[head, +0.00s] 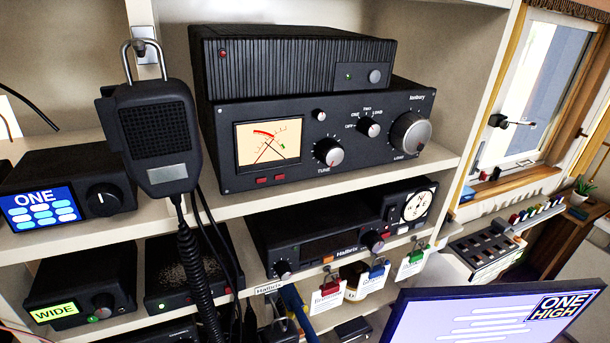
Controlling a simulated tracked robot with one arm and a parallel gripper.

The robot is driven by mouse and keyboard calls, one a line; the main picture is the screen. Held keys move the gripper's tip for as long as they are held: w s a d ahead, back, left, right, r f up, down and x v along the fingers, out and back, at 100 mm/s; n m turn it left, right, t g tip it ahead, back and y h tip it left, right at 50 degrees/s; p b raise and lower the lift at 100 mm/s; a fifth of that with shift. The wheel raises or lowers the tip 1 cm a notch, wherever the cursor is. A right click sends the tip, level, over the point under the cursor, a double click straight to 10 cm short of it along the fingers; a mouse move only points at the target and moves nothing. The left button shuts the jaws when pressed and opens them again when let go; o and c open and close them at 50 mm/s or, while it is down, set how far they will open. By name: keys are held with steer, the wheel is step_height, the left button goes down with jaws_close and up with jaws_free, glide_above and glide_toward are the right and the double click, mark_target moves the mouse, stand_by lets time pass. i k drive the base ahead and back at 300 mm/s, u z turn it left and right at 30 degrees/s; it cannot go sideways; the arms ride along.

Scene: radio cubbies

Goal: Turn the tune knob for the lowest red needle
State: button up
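The antenna tuner (340,110) is a black box on the upper shelf. Its tune knob (329,152), dark with a silver face, sits right of the meter, above the label TUNE. The lit cream meter (268,143) has a red arc and two thin crossing needles; which one is red and its exact reading are too small to tell. A larger load knob (410,132) is at the right end. A small knob and a selector knob (369,127) sit between them. My gripper is not in view, and nothing touches the tune knob.
A microphone (155,135) hangs at left with a coiled cord, left of the tuner. A ribbed black unit (295,60) rests on the tuner. A screen (490,310) stands at lower right. The space before the tuner's face looks clear.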

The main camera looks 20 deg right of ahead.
mark_target(330, 154)
steer(key=u, duration=1.15)
steer(key=k, duration=1.35)
steer(key=z, duration=1.15)
steer(key=i, duration=1)
steer(key=u, duration=0.05)
